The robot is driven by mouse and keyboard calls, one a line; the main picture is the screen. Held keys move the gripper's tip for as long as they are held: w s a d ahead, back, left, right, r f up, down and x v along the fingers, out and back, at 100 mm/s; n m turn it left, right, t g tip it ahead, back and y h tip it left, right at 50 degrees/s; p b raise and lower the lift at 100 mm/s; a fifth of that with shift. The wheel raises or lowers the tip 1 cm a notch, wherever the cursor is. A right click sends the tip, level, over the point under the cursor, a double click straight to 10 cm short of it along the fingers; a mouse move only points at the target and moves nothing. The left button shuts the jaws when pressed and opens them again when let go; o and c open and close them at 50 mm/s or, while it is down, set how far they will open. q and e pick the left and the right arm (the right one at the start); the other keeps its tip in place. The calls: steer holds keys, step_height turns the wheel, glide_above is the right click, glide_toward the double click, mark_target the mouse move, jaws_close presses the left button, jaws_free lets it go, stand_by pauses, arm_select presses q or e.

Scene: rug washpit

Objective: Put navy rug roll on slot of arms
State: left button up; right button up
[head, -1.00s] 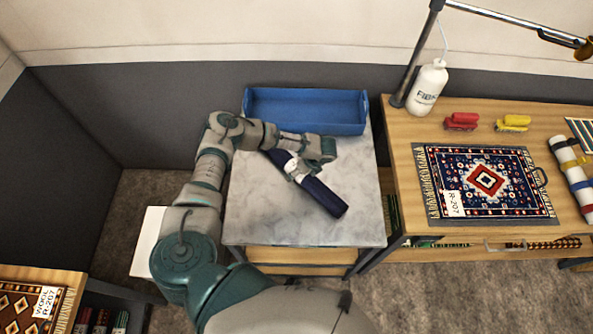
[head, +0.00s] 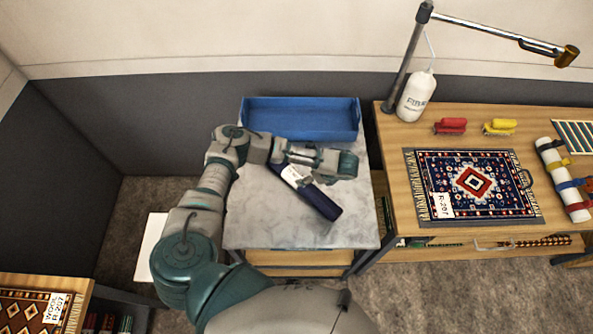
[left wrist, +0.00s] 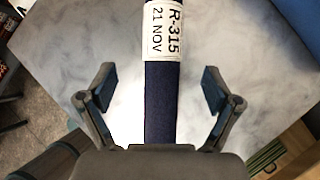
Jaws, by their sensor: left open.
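The navy rug roll (head: 322,203) lies diagonally on the grey marble-topped table (head: 265,225), with a white label on it. In the left wrist view the roll (left wrist: 162,105) runs upright through the picture, and its label reads R-315, 21 NOV. My left gripper (head: 322,178) is over the roll and partly covers it in the head view. In the left wrist view its open fingers (left wrist: 158,90) stand apart on either side of the roll, with clear gaps to both. I cannot make out a slot of arms. My right gripper is not in view.
A blue tray (head: 300,130) stands at the table's back edge. The wooden desk (head: 400,165) on the right holds a patterned rug (head: 475,183), a white bottle (head: 416,97), two brushes, a lamp and a strapped white tube (head: 562,180). The table's front left is clear.

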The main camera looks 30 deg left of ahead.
mark_target(296, 176)
arm_select(q)
steer(key=s+d+r+n+t+y+p, duration=0.1)
steer(key=s+d+r+t+p, duration=0.2)
steer(key=s+d+p, duration=0.25)
steer(key=shift+n+y, duration=0.3)
steer(key=x, duration=1.2)
steer(key=shift+f, duration=0.25)
steer(key=shift+w+a+f, duration=0.3)
steer(key=shift+w+a, duration=0.05)
steer(key=x, duration=0.3)
steer(key=shift+w+a+p, duration=0.35)
steer(key=shift+w+p, duration=0.05)
steer(key=shift+w+a+f, duration=0.15)
steer(key=shift+a+f, duration=0.15)
steer(key=shift+f, duration=0.1)
steer(key=c, duration=1.7)
steer(key=shift+r, duration=0.1)
jaws_close()
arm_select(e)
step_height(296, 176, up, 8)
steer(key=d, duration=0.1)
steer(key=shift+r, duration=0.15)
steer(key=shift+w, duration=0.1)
